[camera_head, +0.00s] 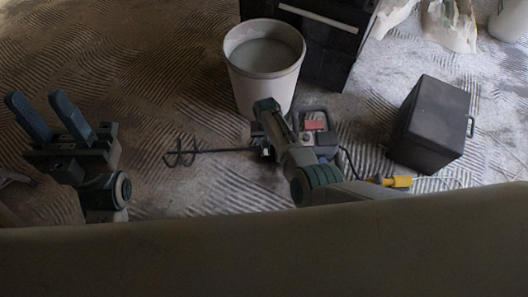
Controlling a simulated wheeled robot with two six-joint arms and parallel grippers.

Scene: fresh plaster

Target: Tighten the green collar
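A mixer (318,128) with a dark body, a frame handle and a red patch lies on the floor, partly behind my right arm. Its thin mixing rod (215,152) runs left to a bent paddle. A green collar cannot be picked out clearly; the area where the rod meets the body is largely covered by my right gripper and wrist. My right gripper (267,106) is over that area, its dark green fingers seen nearly edge-on, so their gap and any contact are unclear. My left gripper (36,98) is at the far left, open and empty, away from the mixer.
A white bucket (250,88) with grey contents stands just behind the mixer, close to my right gripper. A dark cabinet (325,75) is behind it. A black box (432,115) and a yellow plug (398,182) are at right.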

